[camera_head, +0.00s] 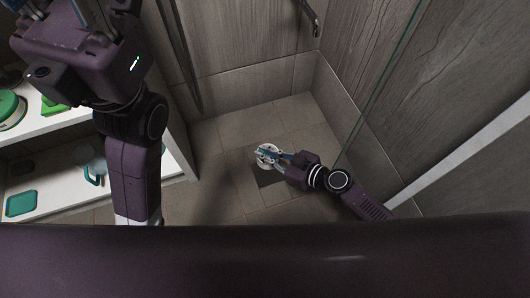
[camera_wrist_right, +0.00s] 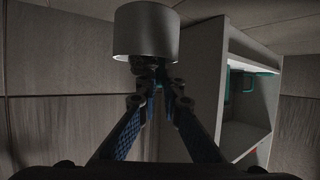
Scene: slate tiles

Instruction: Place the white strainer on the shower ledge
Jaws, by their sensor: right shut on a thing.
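The white strainer (camera_head: 267,154) is in the middle of the head view, at the tips of my right gripper (camera_head: 282,160). My right gripper is shut on it, and its arm comes in from the lower right. In the right wrist view the strainer (camera_wrist_right: 147,30) looks like a pale, short cylinder at the fingertips (camera_wrist_right: 158,80). Part of it is hidden by the fingers in the head view. My left gripper (camera_head: 92,12) is at the top left, cut by the frame edge, and its fingertips are out of sight. I cannot tell which surface is the shower ledge.
A dark square (camera_head: 268,180) lies in the tiled floor (camera_head: 220,135) just below the strainer. A white shelf unit (camera_head: 52,132) with green and teal items stands at the left. A glass panel (camera_head: 375,90) and a white rail (camera_head: 465,158) are at the right.

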